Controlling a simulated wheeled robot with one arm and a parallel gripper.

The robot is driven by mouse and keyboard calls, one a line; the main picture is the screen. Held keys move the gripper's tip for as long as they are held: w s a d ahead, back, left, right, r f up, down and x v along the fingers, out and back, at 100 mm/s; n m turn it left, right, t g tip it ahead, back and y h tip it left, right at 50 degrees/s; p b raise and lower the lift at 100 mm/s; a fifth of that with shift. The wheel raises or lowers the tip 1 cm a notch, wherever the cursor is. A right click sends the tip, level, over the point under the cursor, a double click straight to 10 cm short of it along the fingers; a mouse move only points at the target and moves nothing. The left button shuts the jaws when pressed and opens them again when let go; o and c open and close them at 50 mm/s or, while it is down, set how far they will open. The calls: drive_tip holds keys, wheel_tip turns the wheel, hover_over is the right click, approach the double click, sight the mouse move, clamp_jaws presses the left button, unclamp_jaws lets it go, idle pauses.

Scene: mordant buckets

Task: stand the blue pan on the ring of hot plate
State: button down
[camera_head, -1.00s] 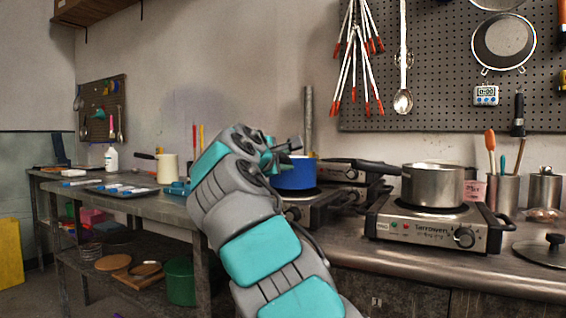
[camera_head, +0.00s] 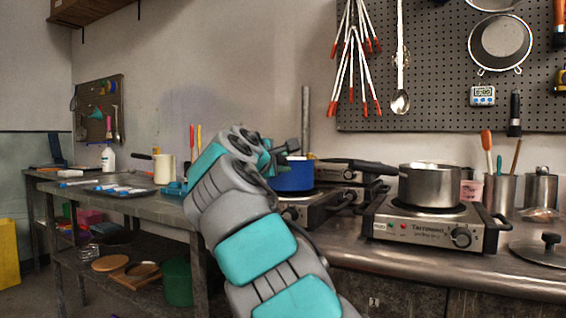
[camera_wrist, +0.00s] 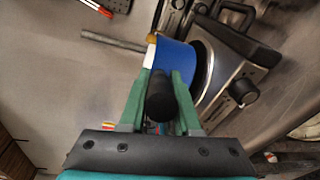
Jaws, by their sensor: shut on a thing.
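The blue pan (camera_head: 293,177) is over the rear-left hot plate (camera_head: 318,208), partly behind my arm. My gripper (camera_wrist: 160,88) is shut on the pan's black handle (camera_wrist: 160,101), which sits between the green fingers in the wrist view. There the blue pan (camera_wrist: 175,67) lies just beyond the fingertips. The dark ring (camera_wrist: 205,75) of the hot plate shows to the right of the pan, so the two are side by side or partly overlapping in that view. I cannot tell whether the pan's base touches the ring.
A steel pot (camera_head: 432,185) stands on the front hot plate (camera_head: 430,228), its black handle (camera_head: 358,166) reaching left towards the blue pan. Another appliance (camera_head: 345,172) is behind. Utensil cups (camera_head: 497,190) and a lid (camera_head: 545,250) are at right. A side table (camera_head: 150,207) is at left.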

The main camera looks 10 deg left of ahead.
drive_tip(key=shift+s, duration=0.1)
idle(0.7)
drive_tip(key=c, duration=0.8)
unclamp_jaws()
drive_tip(key=shift+o, duration=1.3)
drive_tip(key=shift+f, duration=0.2)
drive_tip(key=v, duration=0.7)
drive_tip(key=shift+s+b, duration=0.3)
drive_tip(key=shift+s, duration=0.05)
drive_tip(key=shift+a, duration=0.1)
